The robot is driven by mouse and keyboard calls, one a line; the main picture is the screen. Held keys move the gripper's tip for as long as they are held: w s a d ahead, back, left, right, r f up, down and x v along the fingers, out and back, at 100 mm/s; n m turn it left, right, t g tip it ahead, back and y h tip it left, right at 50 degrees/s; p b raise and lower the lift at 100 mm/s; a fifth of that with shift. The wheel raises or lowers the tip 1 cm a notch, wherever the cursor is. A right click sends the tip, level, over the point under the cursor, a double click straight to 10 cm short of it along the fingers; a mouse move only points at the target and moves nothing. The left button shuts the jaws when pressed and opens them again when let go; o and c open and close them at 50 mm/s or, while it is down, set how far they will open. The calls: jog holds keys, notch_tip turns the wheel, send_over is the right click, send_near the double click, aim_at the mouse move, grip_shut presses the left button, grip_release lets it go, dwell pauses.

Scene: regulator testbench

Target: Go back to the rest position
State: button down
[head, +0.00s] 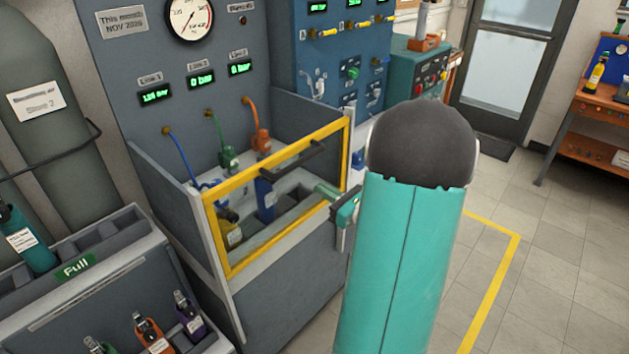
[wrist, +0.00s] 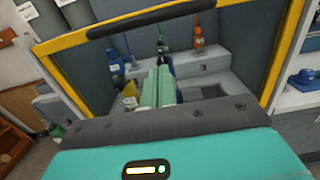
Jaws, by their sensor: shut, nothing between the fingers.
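My gripper (head: 328,192) is at the front of the testbench, close to the yellow-framed guard (head: 225,264). Its two green fingers (wrist: 157,86) lie side by side, shut with nothing between them, and point toward the bench in the wrist view. The guard has a black handle bar (head: 291,160), which also crosses the top of the wrist view (wrist: 150,19). Behind the guard, a blue bottle (head: 265,198) and a yellow bottle (head: 229,230) stand in the bench bay. Much of my arm hides the area right of the bench in the head view.
Blue, green and orange hoses hang over the bay below a round gauge (head: 189,17). A rack marked Full (head: 75,267) with several bottles stands at the left. A wooden shelf (head: 600,105) and a door (head: 505,70) are at the right. Tiled floor is clear there.

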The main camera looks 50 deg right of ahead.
jog(key=s, duration=0.6)
jog(key=w+a+r+n+g+y, duration=0.2)
jog(key=a+n+g+y, duration=0.45)
jog(key=a, duration=0.65)
jog(key=w+a+r+n+g+y, duration=0.1)
jog(key=w+a+n+g+y, duration=0.2)
jog(key=a+n, duration=0.75)
jog(key=s+a+r+n+g+h, duration=0.3)
jog(key=s+a+n+h, duration=0.6)
jog(key=n, duration=0.9)
notch_tip(320, 180, up, 2)
jog(key=a+h, duration=0.1)
jog(key=a, duration=0.1)
jog(key=shift+a+r+n, duration=0.15)
jog(key=shift+a+n, duration=0.15)
jog(key=shift+a, duration=0.05)
